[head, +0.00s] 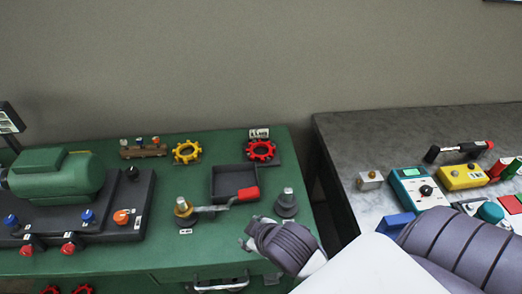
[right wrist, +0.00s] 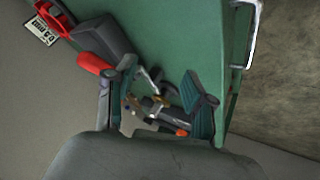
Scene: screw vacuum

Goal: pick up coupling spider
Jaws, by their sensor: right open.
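Two gear-shaped rings that look like coupling spiders lie at the back of the green bench. One is a yellow spider (head: 187,145), left of the dark tray. The other is a red spider (head: 261,142) on a dark pad behind the tray, beside a white label. Part of this red spider shows at the top left corner of the right wrist view (right wrist: 62,16). My right gripper (head: 250,232) is at the front right of the bench, well short of both spiders. Its fingers (right wrist: 160,80) are apart, with nothing held between them. My left gripper is out of view.
The dark square tray (head: 222,198) stands mid-bench, with a red-handled crank (head: 247,194) at its front. A grey post (head: 288,205) is near my right gripper. A green motor (head: 55,175) is left. A grey table (head: 350,140) with devices is right, across a gap.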

